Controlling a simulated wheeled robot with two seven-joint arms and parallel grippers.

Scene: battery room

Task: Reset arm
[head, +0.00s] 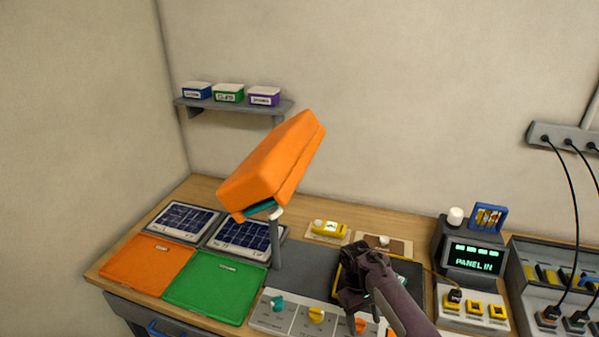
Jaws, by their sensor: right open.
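My right arm comes in from the lower right, and its dark gripper (356,284) is over the bench's middle, in front of a dark panel. Its jaws are open; I cannot make out anything between them. My left gripper is not in view. A large orange box-shaped head (272,165) sits tilted on a grey post (275,245) that rises from the bench, left of my right gripper and apart from it.
The wooden bench (325,215) holds two solar panels (182,220), an orange mat (148,262), a green mat (215,287) and a knob panel (295,313). A display reading "PANEL IN" (474,259) and a cabled rack (560,275) stand right. A shelf (235,105) holds three small boxes.

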